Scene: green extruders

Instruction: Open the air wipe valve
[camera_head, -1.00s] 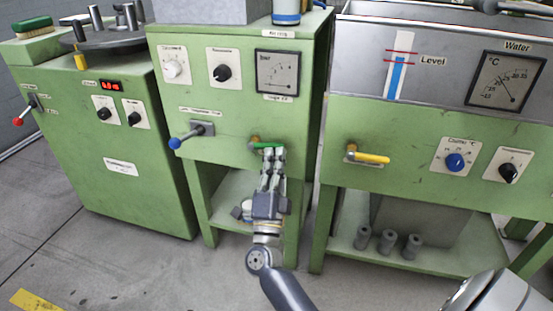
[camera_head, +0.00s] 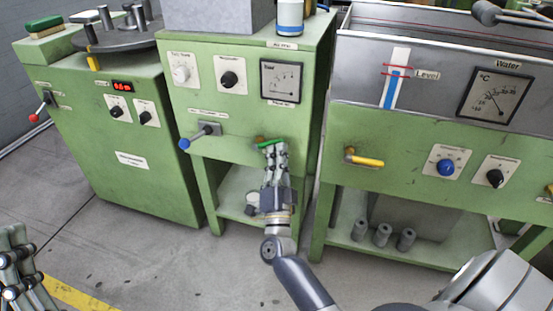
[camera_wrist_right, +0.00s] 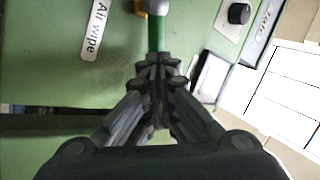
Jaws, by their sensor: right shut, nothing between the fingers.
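The air wipe valve has a green lever handle (camera_head: 266,142) on the front of the middle green cabinet, below the pressure gauge. In the right wrist view the green handle (camera_wrist_right: 156,34) runs from a metal valve body (camera_wrist_right: 157,6) toward my fingertips, beside the "Air wipe" label (camera_wrist_right: 95,30). My right gripper (camera_head: 273,148) is shut and empty, with its fingertips at the handle; it also shows in the right wrist view (camera_wrist_right: 158,66). The fingers hide part of the handle, and I cannot tell whether they touch it. My left gripper (camera_head: 16,265) is partly in view at lower left, away from the cabinets.
A blue-tipped lever (camera_head: 198,137) sticks out left of the valve. A yellow-handled valve (camera_head: 364,158) is on the water tank to the right. A red-tipped lever (camera_head: 41,110) is on the left cabinet. Grey cylinders (camera_head: 382,235) stand on the lower shelf. The floor in front is clear.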

